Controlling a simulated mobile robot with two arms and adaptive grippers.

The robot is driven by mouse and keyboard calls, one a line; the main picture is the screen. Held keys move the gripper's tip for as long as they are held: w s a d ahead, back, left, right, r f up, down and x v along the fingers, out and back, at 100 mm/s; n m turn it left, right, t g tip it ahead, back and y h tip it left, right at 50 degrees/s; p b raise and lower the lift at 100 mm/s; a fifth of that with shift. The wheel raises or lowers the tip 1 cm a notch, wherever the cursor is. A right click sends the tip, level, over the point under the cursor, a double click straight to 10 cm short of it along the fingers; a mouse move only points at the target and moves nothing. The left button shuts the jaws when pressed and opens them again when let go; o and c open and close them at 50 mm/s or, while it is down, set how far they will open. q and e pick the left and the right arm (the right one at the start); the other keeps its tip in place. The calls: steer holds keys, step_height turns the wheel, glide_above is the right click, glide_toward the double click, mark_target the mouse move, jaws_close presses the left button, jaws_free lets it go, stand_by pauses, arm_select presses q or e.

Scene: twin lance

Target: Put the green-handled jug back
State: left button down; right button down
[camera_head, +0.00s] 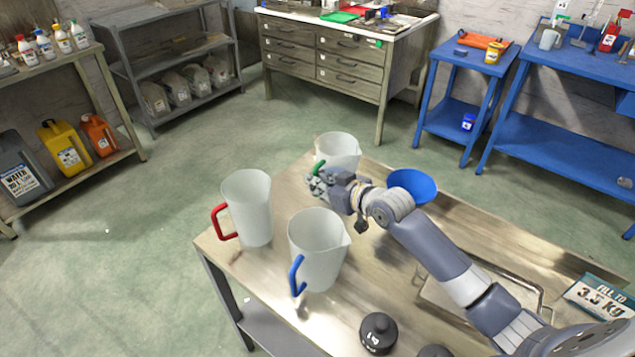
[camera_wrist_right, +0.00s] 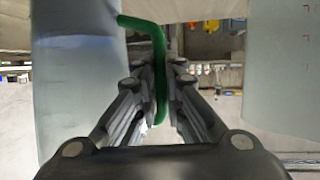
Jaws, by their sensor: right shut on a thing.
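The green-handled jug (camera_head: 338,148) is a pale translucent jug at the far end of the metal table (camera_head: 285,200). Its green handle (camera_wrist_right: 157,60) stands between the fingers of my right gripper (camera_wrist_right: 162,85), which is shut on it. In the head view my right gripper (camera_head: 318,180) is at the jug's near left side and covers part of the handle and the lower jug. I cannot tell whether the jug's base touches the table. My left gripper is not in view.
A red-handled jug (camera_head: 248,205) and a blue-handled jug (camera_head: 318,250) stand close by on the table. A blue bowl or funnel (camera_head: 412,185) is right of my wrist. A black weight (camera_head: 378,333) and a metal tray (camera_head: 430,297) are nearer.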

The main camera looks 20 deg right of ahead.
steer(key=c, duration=1.7)
jaws_free()
steer(key=v, duration=1.2)
